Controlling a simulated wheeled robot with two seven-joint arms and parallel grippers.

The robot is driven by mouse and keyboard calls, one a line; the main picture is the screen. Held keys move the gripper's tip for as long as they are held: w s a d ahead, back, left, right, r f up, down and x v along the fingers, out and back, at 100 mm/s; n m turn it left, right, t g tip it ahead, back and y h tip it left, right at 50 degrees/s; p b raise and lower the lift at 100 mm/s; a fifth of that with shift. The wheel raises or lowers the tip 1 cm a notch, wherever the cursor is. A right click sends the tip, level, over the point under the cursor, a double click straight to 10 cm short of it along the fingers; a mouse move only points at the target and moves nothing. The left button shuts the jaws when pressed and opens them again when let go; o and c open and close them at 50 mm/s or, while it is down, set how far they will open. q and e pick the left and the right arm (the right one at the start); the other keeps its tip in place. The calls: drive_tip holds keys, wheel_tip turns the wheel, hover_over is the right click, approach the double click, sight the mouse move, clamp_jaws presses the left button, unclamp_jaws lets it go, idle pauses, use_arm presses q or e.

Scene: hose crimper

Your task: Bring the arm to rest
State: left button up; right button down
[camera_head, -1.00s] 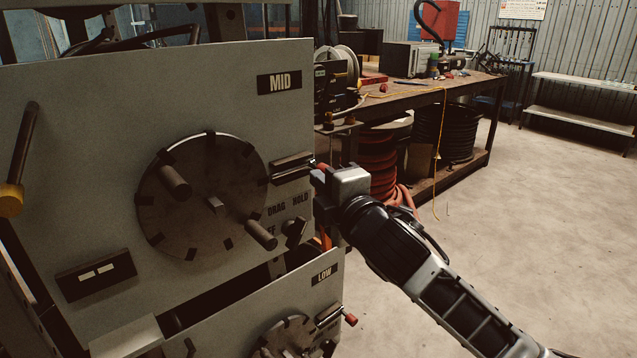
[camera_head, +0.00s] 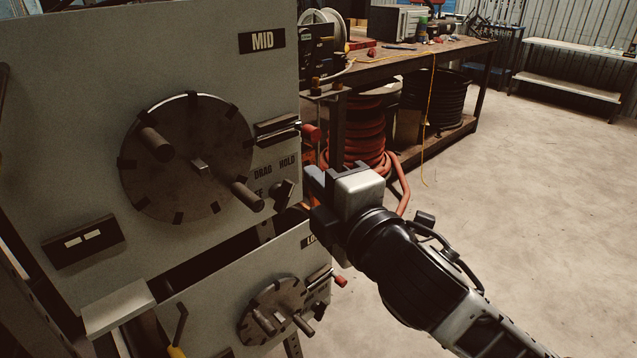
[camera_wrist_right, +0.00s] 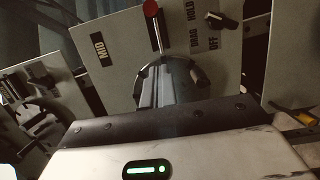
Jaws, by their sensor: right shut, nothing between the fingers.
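My right gripper (camera_head: 318,188) is in the middle of the head view, in front of the right edge of the crimper panels. It is shut and holds nothing. Its fingers point toward the gap between the MID panel (camera_head: 80,110) and the LOW panel (camera_head: 215,310), and I cannot tell if they touch anything. My right arm reaches in from the lower right. In the right wrist view the MID panel (camera_wrist_right: 120,65) shows beyond the gripper body, with a red-tipped lever (camera_wrist_right: 152,8) and the DRAG HOLD OFF knob (camera_wrist_right: 222,20). My left gripper is not in view.
The MID panel carries a round notched dial (camera_head: 185,120) with pegs and a red-ended latch (camera_head: 310,132). A workbench (camera_head: 400,60) with a coiled red hose (camera_head: 355,135) beneath stands behind. The concrete floor (camera_head: 540,200) at right is clear.

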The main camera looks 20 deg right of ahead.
idle(0.4)
wheel_tip(320, 180, down, 20)
drive_tip(key=s+a+r+m+g+y, duration=0.1)
drive_tip(key=s+a+m+g, duration=0.15)
drive_tip(key=m+g, duration=0.4)
drive_tip(key=s+f+m+g, duration=0.1)
drive_tip(key=s+f+m, duration=0.9)
drive_tip(key=f, duration=0.6)
drive_tip(key=shift+s+d+f, duration=0.25)
drive_tip(key=shift+s+f, duration=0.05)
drive_tip(key=shift+s, duration=0.55)
